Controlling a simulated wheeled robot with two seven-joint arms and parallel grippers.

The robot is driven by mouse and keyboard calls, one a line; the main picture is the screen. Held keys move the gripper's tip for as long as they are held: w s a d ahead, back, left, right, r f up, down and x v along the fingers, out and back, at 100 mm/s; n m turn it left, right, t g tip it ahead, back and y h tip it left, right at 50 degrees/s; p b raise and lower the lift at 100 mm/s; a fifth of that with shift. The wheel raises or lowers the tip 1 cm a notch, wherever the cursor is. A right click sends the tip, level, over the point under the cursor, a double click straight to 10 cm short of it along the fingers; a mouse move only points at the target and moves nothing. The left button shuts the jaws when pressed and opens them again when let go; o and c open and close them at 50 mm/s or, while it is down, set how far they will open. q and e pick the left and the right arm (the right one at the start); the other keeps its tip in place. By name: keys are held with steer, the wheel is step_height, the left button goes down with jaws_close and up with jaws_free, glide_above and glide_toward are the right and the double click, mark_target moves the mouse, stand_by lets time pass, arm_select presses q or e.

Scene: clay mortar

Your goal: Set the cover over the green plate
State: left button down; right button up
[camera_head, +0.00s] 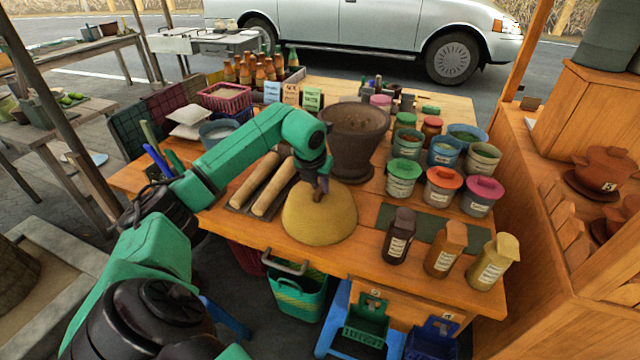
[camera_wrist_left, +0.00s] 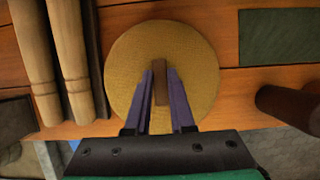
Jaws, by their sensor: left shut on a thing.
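The cover (camera_head: 319,220) is a woven, straw-yellow dome with a brown handle on top, near the front edge of the wooden table. It also shows from above in the left wrist view (camera_wrist_left: 196,80) as a round disc. My left gripper (camera_head: 318,190) is over the dome, with its two purple fingers (camera_wrist_left: 160,88) shut on the brown handle (camera_wrist_left: 161,82). The green plate is not visible; I cannot tell whether it lies under the cover. My right gripper is in neither view.
Two wooden pestles (camera_head: 272,187) lie on a dark tray left of the cover. A large clay mortar (camera_head: 354,135) stands behind it. Lidded tubs (camera_head: 403,178) and brown bottles (camera_head: 399,235) stand to the right. A dark green mat (camera_head: 440,228) lies beside the bottles.

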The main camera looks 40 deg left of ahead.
arm_select(q)
steer(key=c, duration=0.7)
jaws_free()
steer(key=v, duration=1.4)
steer(key=shift+s+r, duration=0.15)
steer(key=shift+r, duration=0.1)
